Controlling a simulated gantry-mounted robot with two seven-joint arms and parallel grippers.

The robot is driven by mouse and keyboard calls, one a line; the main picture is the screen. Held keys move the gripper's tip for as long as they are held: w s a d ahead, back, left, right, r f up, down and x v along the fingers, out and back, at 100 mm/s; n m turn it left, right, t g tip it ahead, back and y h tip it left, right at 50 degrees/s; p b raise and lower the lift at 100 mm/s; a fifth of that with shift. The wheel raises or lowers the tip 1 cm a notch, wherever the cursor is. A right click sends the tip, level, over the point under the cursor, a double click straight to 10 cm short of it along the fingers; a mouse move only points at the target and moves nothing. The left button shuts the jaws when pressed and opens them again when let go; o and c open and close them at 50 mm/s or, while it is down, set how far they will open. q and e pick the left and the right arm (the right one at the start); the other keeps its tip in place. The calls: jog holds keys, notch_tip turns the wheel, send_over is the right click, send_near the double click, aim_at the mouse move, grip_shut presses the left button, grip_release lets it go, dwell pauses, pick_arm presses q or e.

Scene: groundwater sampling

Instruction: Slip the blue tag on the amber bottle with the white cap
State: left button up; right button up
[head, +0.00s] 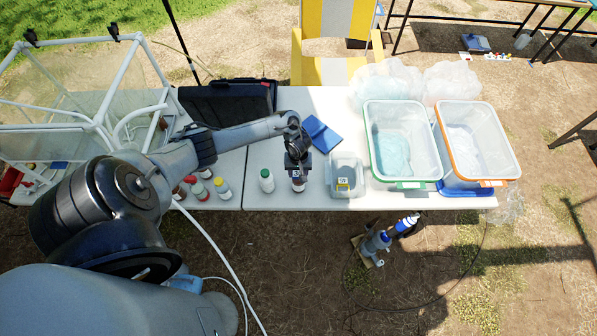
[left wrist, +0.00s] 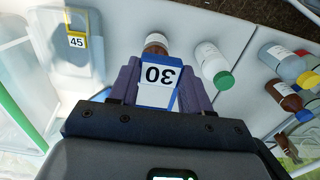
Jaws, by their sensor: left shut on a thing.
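In the head view the gripper points down over a small bottle (head: 298,187) near the table's front edge. In the left wrist view this bottle (left wrist: 156,41) shows amber with a white band; its cap is hidden behind the tag. I cannot tell whether the tag touches it. My right gripper is not in view.
A white bottle with a green cap (head: 266,181) stands close left of the gripper. A clear box (head: 346,166) with a yellow 45 tag is close right. Green-rimmed (head: 402,185) and orange-rimmed (head: 440,125) tubs stand farther right. A blue folder (head: 322,134) lies behind.

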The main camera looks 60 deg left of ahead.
pick_arm(q)
jog(key=shift+w, duration=0.15)
jog(key=shift+r+p, duration=0.1)
jog(key=shift+p, duration=0.4)
jog(key=shift+f+b, duration=1.4)
jog(key=shift+f, duration=1.1)
jog(key=shift+p, duration=0.75)
jog(key=shift+f, duration=0.2)
jog(key=shift+f+b, duration=0.55)
jog(key=shift+f, duration=0.2)
jog(key=shift+f+b, duration=0.45)
jog(key=shift+f, duration=0.3)
jog(key=shift+f, duration=0.2)
